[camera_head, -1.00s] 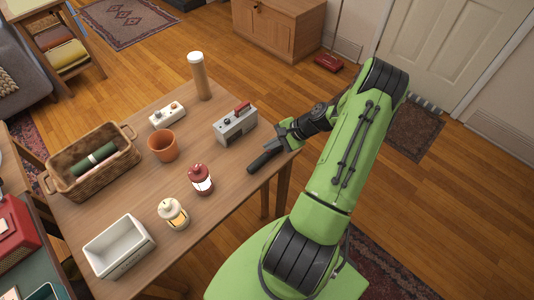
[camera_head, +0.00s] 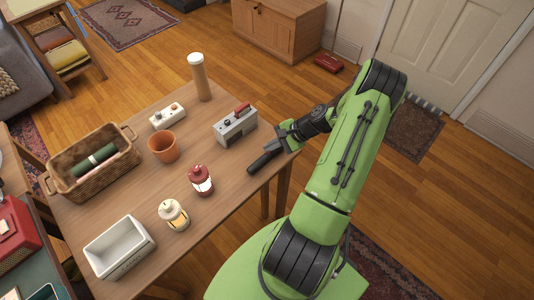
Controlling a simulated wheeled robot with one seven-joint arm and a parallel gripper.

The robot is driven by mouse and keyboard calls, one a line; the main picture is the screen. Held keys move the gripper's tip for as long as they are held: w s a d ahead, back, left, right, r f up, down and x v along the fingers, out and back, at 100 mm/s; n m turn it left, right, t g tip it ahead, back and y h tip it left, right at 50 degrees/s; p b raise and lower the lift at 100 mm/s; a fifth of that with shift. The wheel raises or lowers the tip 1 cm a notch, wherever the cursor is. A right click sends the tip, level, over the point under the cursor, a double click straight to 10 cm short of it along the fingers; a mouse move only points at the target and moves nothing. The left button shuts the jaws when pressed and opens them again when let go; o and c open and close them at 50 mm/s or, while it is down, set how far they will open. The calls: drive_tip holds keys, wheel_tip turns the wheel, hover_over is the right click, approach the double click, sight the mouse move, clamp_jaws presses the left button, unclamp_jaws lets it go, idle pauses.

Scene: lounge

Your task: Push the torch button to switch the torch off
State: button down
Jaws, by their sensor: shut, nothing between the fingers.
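The torch (camera_head: 262,163) is a dark, slim cylinder lying on the table near its right edge. Its button cannot be made out, nor whether it is lit. My gripper (camera_head: 282,145) is shut and empty, at the torch's upper right end and over the table's right edge. It partly hides that end. I cannot tell whether the fingertips touch the torch.
On the wooden table (camera_head: 235,205) a grey radio-like box (camera_head: 236,128) stands close to my gripper. A red lantern (camera_head: 201,181), cream lantern (camera_head: 173,214), orange pot (camera_head: 163,146), white tray (camera_head: 119,249), wicker basket (camera_head: 105,183), switch box (camera_head: 167,116) and tall cylinder (camera_head: 201,80) stand farther left.

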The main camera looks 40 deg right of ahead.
sight(271, 155)
drive_tip(key=shift+r, duration=0.15)
wheel_tip(271, 155, up, 6)
drive_tip(key=p, duration=0.4)
drive_tip(key=shift+a+p, duration=0.15)
drive_tip(key=shift+p, duration=0.25)
